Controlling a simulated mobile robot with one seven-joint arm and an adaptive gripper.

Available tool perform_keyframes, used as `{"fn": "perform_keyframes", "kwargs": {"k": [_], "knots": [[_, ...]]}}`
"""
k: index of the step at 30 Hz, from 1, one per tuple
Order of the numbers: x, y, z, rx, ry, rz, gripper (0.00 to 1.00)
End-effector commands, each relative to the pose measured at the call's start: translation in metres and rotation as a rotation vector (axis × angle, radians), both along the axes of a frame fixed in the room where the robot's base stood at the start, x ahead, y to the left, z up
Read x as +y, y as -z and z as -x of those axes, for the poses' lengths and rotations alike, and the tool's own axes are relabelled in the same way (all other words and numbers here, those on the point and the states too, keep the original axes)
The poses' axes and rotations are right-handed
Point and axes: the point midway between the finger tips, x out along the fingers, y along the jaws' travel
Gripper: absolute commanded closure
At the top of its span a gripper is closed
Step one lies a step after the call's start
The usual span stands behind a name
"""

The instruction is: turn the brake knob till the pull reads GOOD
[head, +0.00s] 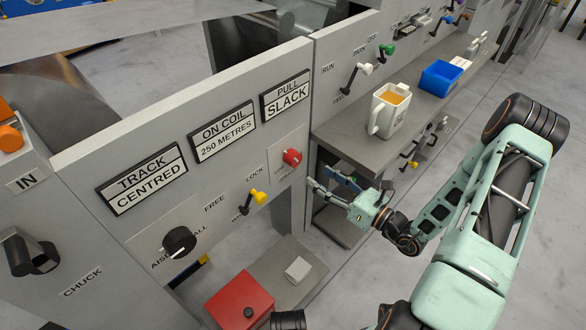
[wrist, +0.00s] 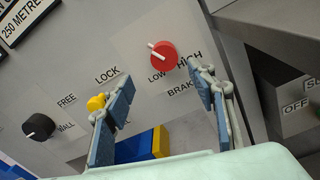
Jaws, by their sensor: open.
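The red brake knob (head: 292,157) sits on the grey panel below the PULL sign (head: 286,95), which reads SLACK. In the wrist view the red knob (wrist: 163,55) has a white pointer toward its upper left, with LOW, HIGH and BRAKE printed below it. My gripper (head: 316,188) is open and empty, a little below and right of the knob in the head view. In the wrist view the fingers of my gripper (wrist: 160,92) stand apart, with the knob beyond their tips and between them. They do not appear to touch it.
Left of the knob are a yellow FREE/LOCK lever (head: 258,197) and a black WALL knob (head: 179,241). Signs read TRACK CENTRED (head: 142,179) and ON COIL 250 METRES (head: 222,132). A shelf at right holds a white jug (head: 388,110) and a blue bin (head: 441,78).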

Motion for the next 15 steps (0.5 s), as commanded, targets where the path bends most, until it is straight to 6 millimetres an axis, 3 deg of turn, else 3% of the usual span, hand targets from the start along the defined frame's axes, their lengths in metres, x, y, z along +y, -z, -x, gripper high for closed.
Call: {"fn": "perform_keyframes", "kwargs": {"k": [5,15], "knots": [[0.003,0.002,-0.009,0.008,0.033,-0.029,0.49],[0.047,0.004,-0.052,0.006,0.028,-0.024,0.49]]}}
